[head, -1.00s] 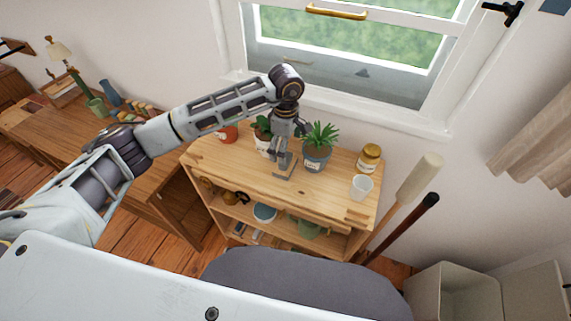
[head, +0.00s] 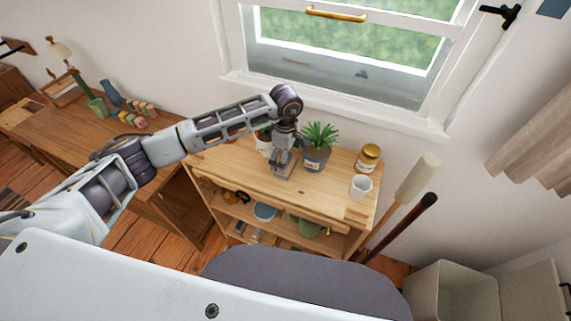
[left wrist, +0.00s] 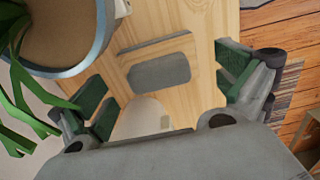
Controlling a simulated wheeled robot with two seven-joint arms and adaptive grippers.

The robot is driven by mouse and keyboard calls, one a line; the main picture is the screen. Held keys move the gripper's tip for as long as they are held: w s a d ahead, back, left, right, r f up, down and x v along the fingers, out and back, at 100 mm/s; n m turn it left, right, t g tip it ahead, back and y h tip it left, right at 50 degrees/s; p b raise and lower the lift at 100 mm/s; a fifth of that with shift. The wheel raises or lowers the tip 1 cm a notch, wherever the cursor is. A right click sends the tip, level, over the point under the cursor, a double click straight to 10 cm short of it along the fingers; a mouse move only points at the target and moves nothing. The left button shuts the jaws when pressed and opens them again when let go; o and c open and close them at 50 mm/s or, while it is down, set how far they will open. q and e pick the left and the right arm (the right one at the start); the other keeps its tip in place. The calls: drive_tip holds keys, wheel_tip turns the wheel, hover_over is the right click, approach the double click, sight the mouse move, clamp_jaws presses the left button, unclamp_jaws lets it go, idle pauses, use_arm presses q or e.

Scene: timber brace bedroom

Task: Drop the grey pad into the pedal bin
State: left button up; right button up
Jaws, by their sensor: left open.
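The grey pad (left wrist: 160,72) lies on the wooden top of the low shelf unit (head: 235,165). In the head view the pad (head: 284,172) is partly covered by my gripper. My left gripper (head: 282,164) is over the pad, pointing down. In the left wrist view the left gripper (left wrist: 164,82) is open, with its green-padded fingers apart on either side of the pad and nothing between them gripped. A beige bin (head: 452,292), probably the pedal bin, stands on the floor at the lower right with its top open. My right gripper is not in view.
A potted plant (head: 318,150) stands close right of the left gripper; another pot (head: 264,143) is behind it. Two upright handles (head: 412,185) lean between shelf and bin.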

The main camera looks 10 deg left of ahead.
use_arm(q)
drive_tip(key=shift+w+f+p, duration=0.1)
drive_tip(key=shift+f+p, duration=0.25)
drive_tip(key=shift+f, duration=1.35)
drive_tip(key=c, duration=0.8)
drive_tip(key=shift+r, duration=0.15)
wheel_tip(320, 180, up, 18)
drive_tip(key=b, duration=0.3)
